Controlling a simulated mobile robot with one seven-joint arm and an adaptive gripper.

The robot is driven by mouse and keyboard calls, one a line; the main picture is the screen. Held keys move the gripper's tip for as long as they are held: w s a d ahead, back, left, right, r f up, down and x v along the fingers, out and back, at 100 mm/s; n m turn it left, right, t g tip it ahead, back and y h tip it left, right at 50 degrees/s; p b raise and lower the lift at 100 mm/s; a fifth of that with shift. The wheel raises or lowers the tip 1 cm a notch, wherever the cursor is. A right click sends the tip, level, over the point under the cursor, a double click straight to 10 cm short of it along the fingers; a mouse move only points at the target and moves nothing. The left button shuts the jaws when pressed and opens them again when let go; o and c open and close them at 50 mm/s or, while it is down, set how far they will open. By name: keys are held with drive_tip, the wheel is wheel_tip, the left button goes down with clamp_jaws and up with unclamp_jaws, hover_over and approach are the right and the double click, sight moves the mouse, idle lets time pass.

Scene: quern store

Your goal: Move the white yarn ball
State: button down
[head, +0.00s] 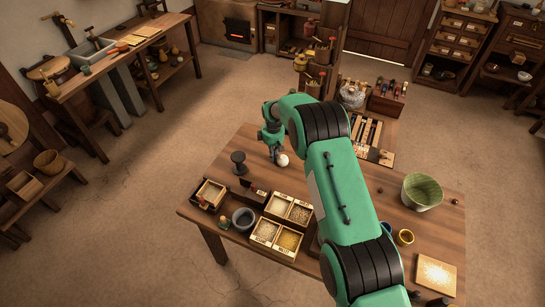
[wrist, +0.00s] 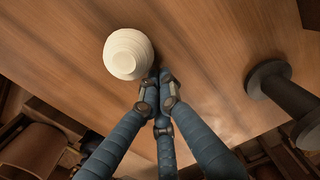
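The white yarn ball (head: 283,160) rests on the wooden table (head: 340,190), near its far edge. In the wrist view the ball (wrist: 128,54) looks cream white with ringed bands, just beyond and left of my fingertips. My gripper (head: 275,154) points down at the table beside the ball. In the wrist view my gripper's (wrist: 159,80) blue-grey fingers come together at their tips with nothing between them. The tips lie close to the ball's lower right side; I cannot tell whether they touch it.
A dark spool (head: 238,162) stands left of the ball, and shows at right in the wrist view (wrist: 270,85). Trays of grain (head: 280,238), a grey pot (head: 243,218) and a green bucket (head: 422,191) stand on the table. The table is bare right around the ball.

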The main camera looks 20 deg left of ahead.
drive_tip(key=d, duration=2)
drive_tip(key=shift+d+p, duration=0.15)
drive_tip(key=shift+p, duration=0.15)
drive_tip(key=shift+a, duration=0.55)
drive_tip(key=a+b, duration=0.1)
drive_tip(key=a, duration=0.2)
drive_tip(key=shift+a+f, duration=0.1)
drive_tip(key=shift+a, duration=0.05)
wheel_tip(320, 180, up, 10)
drive_tip(key=p, duration=0.1)
drive_tip(key=shift+d, duration=0.2)
